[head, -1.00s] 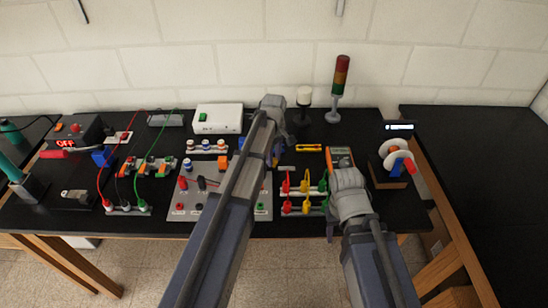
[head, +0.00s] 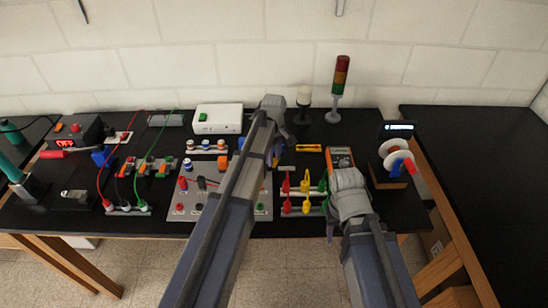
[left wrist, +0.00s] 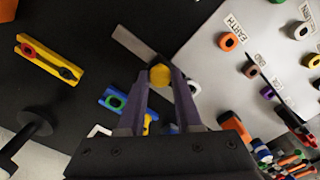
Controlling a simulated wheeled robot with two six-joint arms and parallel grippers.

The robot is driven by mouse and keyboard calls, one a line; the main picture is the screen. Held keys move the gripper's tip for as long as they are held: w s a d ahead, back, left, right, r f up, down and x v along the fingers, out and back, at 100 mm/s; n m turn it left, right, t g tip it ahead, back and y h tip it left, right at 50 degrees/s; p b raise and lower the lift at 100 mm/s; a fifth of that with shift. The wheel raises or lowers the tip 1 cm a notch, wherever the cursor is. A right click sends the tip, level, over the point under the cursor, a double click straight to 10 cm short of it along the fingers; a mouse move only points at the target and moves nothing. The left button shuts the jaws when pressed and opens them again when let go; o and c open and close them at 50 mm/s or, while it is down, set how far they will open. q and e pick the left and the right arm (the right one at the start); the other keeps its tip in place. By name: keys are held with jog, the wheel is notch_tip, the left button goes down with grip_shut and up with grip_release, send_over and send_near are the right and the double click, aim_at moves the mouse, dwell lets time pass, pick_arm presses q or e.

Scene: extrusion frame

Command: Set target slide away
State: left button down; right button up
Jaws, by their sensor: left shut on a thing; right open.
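I cannot identify a target slide with certainty. A flat grey strip (left wrist: 135,47) with a round yellow knob (left wrist: 159,76) is at my left gripper (left wrist: 160,80) in the left wrist view, and the gripper is shut on the knob. The strip (head: 287,168) also shows in the head view, beside my left gripper (head: 275,158), over the middle of the black bench. My left arm hides part of the bench behind it. My right gripper (head: 331,232) is open near the bench's front edge, right of the plug rack; my own wrist partly covers it.
A grey labelled panel (head: 185,211) lies left of my left arm. A plug rack (head: 299,210), a yellow two-hole block (head: 309,148), an orange meter (head: 341,155) and a spool stand (head: 388,178) are to the right. A signal tower (head: 339,88) stands at the back.

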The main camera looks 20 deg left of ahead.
aim_at(284, 168)
pick_arm(q)
jog(key=d, duration=0.1)
jog(key=w+d, duration=0.1)
jog(key=d, duration=0.1)
jog(key=shift+d, duration=0.25)
jog(key=c, duration=0.6)
grip_release()
notch_tip(284, 168, up, 8)
jog(key=p, duration=0.7)
jog(key=shift+f+p, duration=0.1)
jog(key=shift+p, duration=0.3)
jog(key=shift+s, duration=0.1)
